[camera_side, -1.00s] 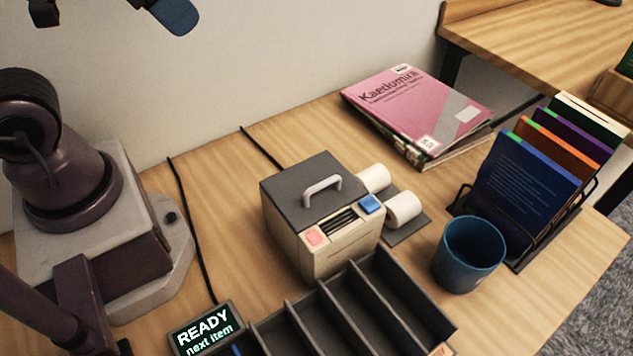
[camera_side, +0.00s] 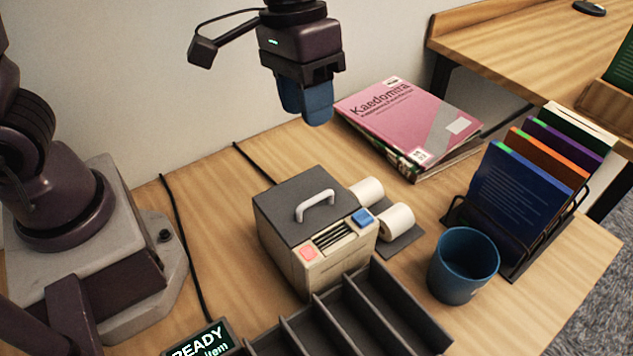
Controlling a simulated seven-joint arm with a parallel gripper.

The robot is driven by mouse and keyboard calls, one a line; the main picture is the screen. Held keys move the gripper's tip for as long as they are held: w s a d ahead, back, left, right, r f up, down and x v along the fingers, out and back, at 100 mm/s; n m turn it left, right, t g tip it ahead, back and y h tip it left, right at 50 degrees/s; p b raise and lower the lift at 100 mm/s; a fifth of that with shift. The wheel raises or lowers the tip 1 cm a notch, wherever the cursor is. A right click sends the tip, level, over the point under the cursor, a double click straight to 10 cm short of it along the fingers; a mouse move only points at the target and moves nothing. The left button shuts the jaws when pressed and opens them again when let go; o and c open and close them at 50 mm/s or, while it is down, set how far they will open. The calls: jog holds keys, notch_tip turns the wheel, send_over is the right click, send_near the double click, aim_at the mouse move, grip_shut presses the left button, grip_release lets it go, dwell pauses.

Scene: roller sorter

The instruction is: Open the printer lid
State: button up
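The printer (camera_side: 312,230) is a beige box with a dark grey lid (camera_side: 290,203) lying shut on top. A light grey handle (camera_side: 316,205) stands up from the lid. The front shows a pink button, a slotted vent and a blue button. My gripper (camera_side: 305,108) hangs in the air above and behind the printer, pointing down, with blue fingertips. It touches nothing. The two fingers overlap in this view, so the gap between them is unclear.
Two white paper rolls (camera_side: 396,221) sit right of the printer. A dark divided tray (camera_side: 372,310) lies in front, beside a READY display (camera_side: 203,340). A blue cup (camera_side: 463,264), a rack of folders (camera_side: 525,185) and stacked magazines (camera_side: 407,122) stand to the right. Cables run behind.

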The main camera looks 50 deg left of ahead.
aim_at(318, 196)
jog(key=f, duration=0.4)
jog(key=d+f, duration=0.1)
jog(key=f, duration=0.3)
jog(key=d+f, duration=0.1)
jog(key=f, duration=0.3)
jog(key=shift+s+d+f, duration=0.1)
jog(key=shift+d+f, duration=0.1)
jog(key=shift+f, duration=0.15)
jog(key=shift+c, duration=0.5)
grip_shut()
